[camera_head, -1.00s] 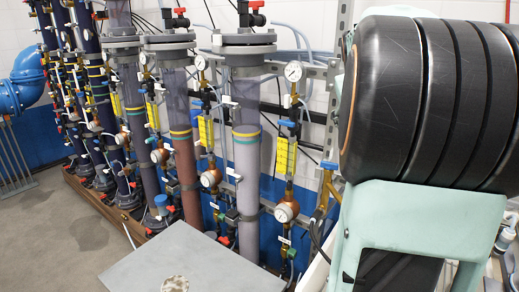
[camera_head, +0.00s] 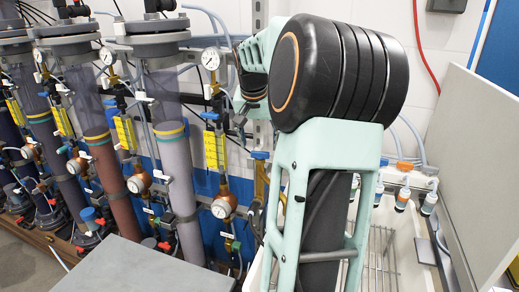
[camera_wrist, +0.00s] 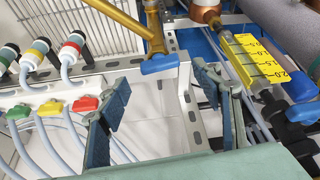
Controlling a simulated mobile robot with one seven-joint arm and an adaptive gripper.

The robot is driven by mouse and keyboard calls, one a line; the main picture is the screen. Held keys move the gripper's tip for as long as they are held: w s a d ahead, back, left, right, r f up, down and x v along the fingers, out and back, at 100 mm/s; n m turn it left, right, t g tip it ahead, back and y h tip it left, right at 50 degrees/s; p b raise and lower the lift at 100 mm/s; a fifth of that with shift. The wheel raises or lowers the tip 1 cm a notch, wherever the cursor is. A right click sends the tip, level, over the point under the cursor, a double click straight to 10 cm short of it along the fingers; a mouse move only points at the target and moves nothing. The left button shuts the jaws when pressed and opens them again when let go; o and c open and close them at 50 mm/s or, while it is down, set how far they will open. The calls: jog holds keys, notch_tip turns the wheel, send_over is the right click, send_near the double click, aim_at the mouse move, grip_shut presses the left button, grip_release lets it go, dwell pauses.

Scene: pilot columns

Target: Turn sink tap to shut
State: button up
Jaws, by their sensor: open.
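A brass tap pipe with a blue lever handle (camera_wrist: 160,63) shows at the top middle of the wrist view. In the head view, a blue handle (camera_head: 258,155) on brass fittings shows just left of my arm; it looks like the same tap. My gripper (camera_wrist: 164,82) is open, one finger on each side of the picture's middle. The blue lever lies beyond and between the fingertips in the picture, with nothing held. Contact with it cannot be made out.
Red (camera_wrist: 85,103), yellow (camera_wrist: 50,107) and green (camera_wrist: 18,111) valve handles with hoses sit left of my gripper. A yellow flow gauge (camera_wrist: 262,58) is close on the right. A white sink (camera_head: 405,265) with a wire rack stands behind my arm; a grey panel (camera_head: 475,170) is at right.

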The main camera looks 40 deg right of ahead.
aim_at(260, 152)
jog(key=shift+x, duration=1.95)
jog(key=c, duration=1.2)
